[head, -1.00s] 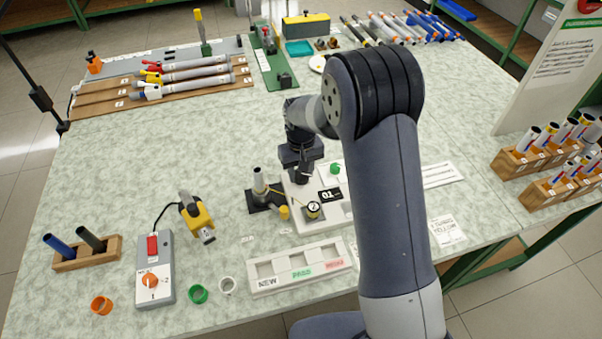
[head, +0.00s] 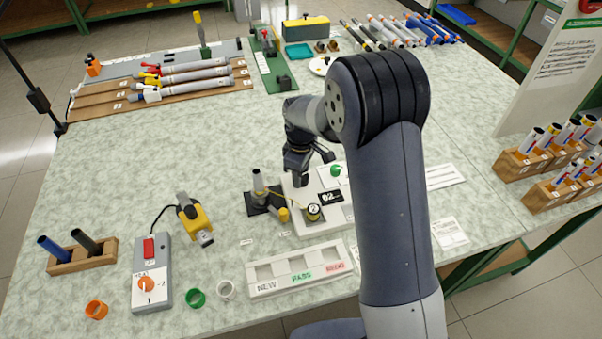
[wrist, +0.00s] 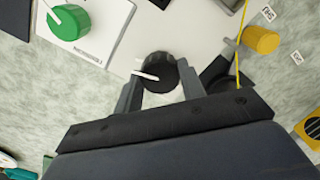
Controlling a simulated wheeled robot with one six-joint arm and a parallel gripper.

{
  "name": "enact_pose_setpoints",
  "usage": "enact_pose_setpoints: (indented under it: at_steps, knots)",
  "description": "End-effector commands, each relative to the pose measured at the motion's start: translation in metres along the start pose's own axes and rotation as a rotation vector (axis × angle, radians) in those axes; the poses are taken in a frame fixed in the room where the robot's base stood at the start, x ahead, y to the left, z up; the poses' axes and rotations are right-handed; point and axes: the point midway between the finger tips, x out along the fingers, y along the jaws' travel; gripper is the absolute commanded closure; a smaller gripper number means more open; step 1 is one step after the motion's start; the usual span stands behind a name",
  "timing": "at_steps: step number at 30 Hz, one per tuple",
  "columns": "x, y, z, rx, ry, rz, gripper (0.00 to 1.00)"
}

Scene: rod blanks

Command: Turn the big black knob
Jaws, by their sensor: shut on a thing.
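The big black knob (wrist: 160,66) shows in the wrist view, round and dark, with a white pointer toward the left. My gripper (wrist: 161,80) has one finger on each side of it and is shut on it. In the head view my gripper (head: 300,165) is over the left part of the white panel (head: 300,203), and I cannot make out the black knob behind it. A dark display (head: 330,197) on the panel seems to read 02.
A yellow cylinder (wrist: 260,40) is right of the knob in the wrist view. A white tray (head: 300,270) lies in front.

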Motion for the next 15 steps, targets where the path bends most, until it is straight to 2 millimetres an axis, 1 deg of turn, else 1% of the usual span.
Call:
enact_pose_setpoints:
  at_steps: [6,15]
  knots:
    - [-0.0005,0.0004,-0.0005,-0.051,0.001,0.001,0.85]
    - [-0.0007,0.0004,-0.0005,-0.062,0.002,0.001,0.85]
